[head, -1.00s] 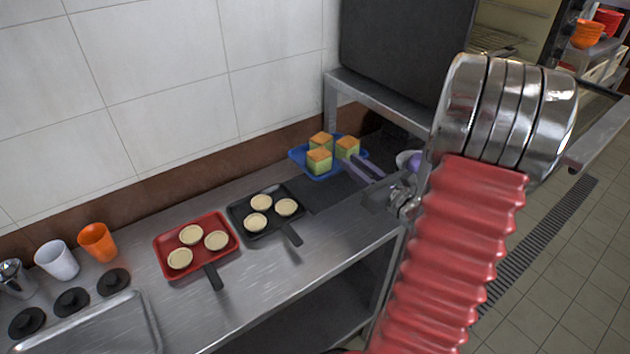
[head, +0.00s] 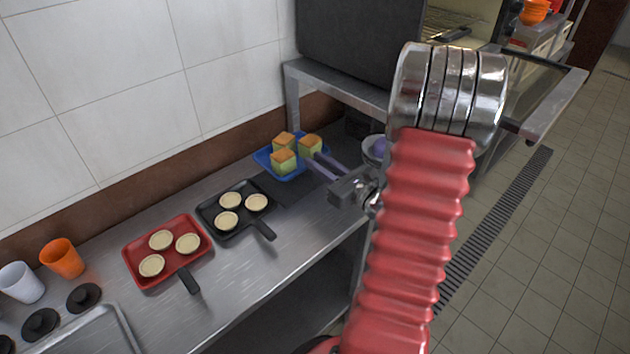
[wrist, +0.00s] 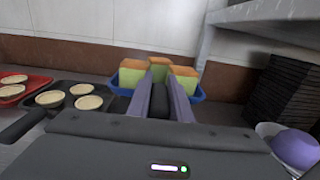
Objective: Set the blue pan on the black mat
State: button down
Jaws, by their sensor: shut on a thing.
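The blue pan (head: 264,160) holds 3 green-and-orange cake cubes and is near the back of the steel counter. It also shows in the wrist view (wrist: 202,94), straight ahead. My gripper (head: 314,164) has its purple-grey fingers shut on the pan's dark handle (wrist: 158,104). The black mat (head: 290,190) is a dark flat patch on the counter, under or just in front of the blue pan. I cannot tell whether the pan touches the mat or hangs a little above it.
A black pan (head: 240,224) with 3 tarts stands left of the mat, and a red pan (head: 152,285) with 3 tarts further left. A bowl with a purple thing (wrist: 296,148) is at the right. A steel shelf (head: 345,92) overhangs the back right.

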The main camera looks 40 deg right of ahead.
jog(key=shift+f, duration=1.35)
jog(key=shift+f, duration=2)
jog(key=c, duration=1.6)
grip_release()
jog(key=shift+s, duration=0.15)
jog(key=shift+s+d, duration=0.15)
jog(key=shift+s, duration=5.75)
